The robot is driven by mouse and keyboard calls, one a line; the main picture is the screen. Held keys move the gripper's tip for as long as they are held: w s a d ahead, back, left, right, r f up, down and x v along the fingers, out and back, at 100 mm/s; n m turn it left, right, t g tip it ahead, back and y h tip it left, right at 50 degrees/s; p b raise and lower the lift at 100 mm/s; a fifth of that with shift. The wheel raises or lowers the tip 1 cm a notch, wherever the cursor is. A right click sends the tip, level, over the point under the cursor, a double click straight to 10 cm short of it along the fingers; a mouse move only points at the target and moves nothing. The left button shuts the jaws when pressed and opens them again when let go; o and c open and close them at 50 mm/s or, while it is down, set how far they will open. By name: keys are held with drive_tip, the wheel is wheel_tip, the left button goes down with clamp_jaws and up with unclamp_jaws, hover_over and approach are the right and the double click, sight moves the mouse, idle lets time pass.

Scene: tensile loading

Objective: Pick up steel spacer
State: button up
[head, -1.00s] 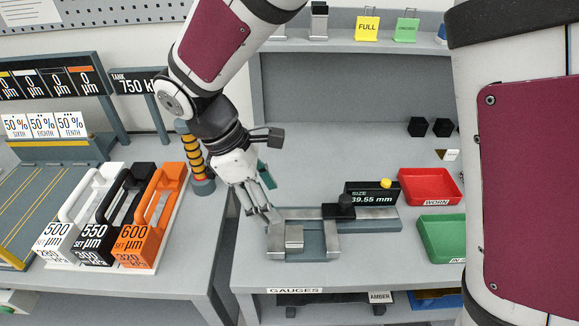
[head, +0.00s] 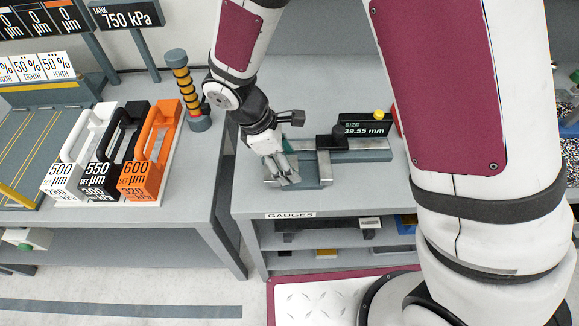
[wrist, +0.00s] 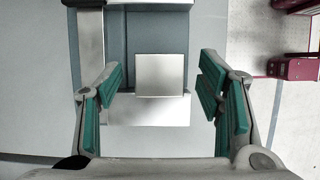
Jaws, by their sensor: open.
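The steel spacer (wrist: 160,75) is a small, plain, light metal square block on the gauge. In the wrist view it lies between my finger pads, with a gap on each side. My gripper (head: 287,175) is open above the near left end of the measuring gauge (head: 362,154), pointing down at it. In the head view my fingers largely hide the spacer. The gauge has steel jaws, a dark slide and a display reading 39.55 mm.
The gauge stands near the front edge of the grey bench (head: 250,203). White, black and orange handled blocks (head: 150,150) stand on the left table, by a striped post (head: 188,90). My own arm hides much of the right side.

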drive_tip(key=shift+d+f, duration=0.25)
drive_tip(key=shift+f, duration=0.4)
clamp_jaws()
drive_tip(key=shift+r, duration=0.15)
